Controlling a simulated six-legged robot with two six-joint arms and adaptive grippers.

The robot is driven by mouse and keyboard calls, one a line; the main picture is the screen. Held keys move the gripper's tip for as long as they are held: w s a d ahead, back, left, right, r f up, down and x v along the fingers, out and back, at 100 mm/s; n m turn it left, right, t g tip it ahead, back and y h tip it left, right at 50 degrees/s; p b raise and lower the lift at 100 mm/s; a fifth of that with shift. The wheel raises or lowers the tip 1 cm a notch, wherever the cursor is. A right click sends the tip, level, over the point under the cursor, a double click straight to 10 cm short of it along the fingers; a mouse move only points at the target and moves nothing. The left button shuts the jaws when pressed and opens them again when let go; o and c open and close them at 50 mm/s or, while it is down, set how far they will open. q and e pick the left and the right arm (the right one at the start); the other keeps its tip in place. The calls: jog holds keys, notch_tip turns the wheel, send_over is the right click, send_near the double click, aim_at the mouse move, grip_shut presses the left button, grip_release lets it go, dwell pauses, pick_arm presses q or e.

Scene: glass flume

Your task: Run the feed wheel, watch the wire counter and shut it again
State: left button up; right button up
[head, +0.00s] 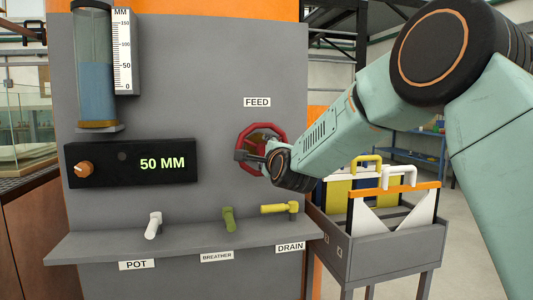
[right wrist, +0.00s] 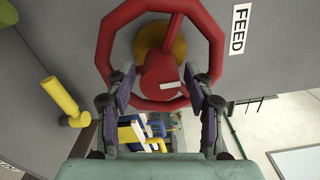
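The red feed wheel (head: 262,148) is on the grey panel under the FEED label. It fills the top of the right wrist view (right wrist: 160,50), with a red hub, a white mark and a yellow-brown disc behind. My right gripper (right wrist: 160,88) is at the wheel's lower rim, its two fingers wide apart; I cannot tell whether they touch it. A black box (head: 130,163) shows 50 MM in green digits. No part is labelled wire counter. A glass tube (head: 95,60) holds blue liquid close to the 50 mark of the MM scale (head: 124,50). My left gripper is not in view.
Below the wheel, a ledge (head: 180,243) carries a white POT handle (head: 153,225), a green BREATHER handle (head: 229,219) and a yellow DRAIN handle (head: 279,208). A grey bin (head: 375,255) with handled boards stands at the right. An orange knob (head: 84,169) is on the black box.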

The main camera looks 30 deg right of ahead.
jog(key=shift+o, duration=0.4)
jog(key=shift+s, duration=0.1)
jog(key=v, duration=1.2)
